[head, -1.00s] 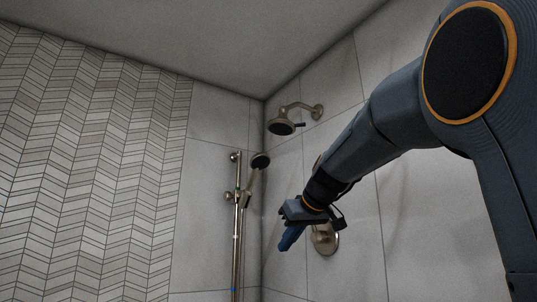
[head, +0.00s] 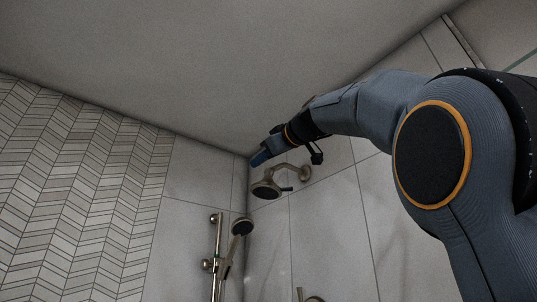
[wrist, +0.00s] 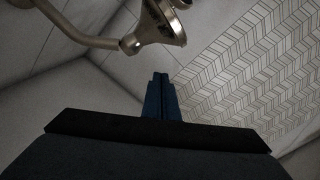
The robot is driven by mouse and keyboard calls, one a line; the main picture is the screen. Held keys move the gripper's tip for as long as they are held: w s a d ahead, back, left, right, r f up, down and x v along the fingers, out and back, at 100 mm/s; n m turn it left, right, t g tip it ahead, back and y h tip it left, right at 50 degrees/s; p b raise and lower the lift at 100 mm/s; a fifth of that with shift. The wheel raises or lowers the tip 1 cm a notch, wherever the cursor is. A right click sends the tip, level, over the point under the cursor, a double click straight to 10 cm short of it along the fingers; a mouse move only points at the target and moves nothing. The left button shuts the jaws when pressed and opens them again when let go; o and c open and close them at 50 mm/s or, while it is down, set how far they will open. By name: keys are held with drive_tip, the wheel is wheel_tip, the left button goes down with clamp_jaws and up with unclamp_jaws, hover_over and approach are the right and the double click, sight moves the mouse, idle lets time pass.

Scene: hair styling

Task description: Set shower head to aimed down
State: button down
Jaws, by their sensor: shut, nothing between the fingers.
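The fixed shower head (head: 266,189) is a round metal head with a dark face and a small dark lever at its side. It hangs from a curved arm (head: 288,170) on the right wall, its face tilted downward. In the wrist view the shower head (wrist: 162,24) shows at the top, partly cut off by the edge. My gripper (head: 259,158) is above the shower head in the head view, its blue fingers together and empty. In the wrist view my gripper (wrist: 161,84) appears apart from the shower head.
A hand shower (head: 242,227) sits on a vertical slide bar (head: 216,255) near the corner, lower left of the fixed head. The ceiling (head: 210,65) is close above my arm. A metal fitting (head: 308,296) is cut off at the bottom edge.

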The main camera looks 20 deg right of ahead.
sight(260, 182)
drive_tip(key=w, duration=0.1)
drive_tip(key=w+f+p, duration=0.2)
drive_tip(key=shift+w+d, duration=0.25)
drive_tip(key=shift+d, duration=0.05)
drive_tip(key=shift+d+f, duration=0.3)
drive_tip(key=shift+f, duration=0.15)
drive_tip(key=shift+d+f, duration=0.1)
drive_tip(key=shift+f, duration=0.1)
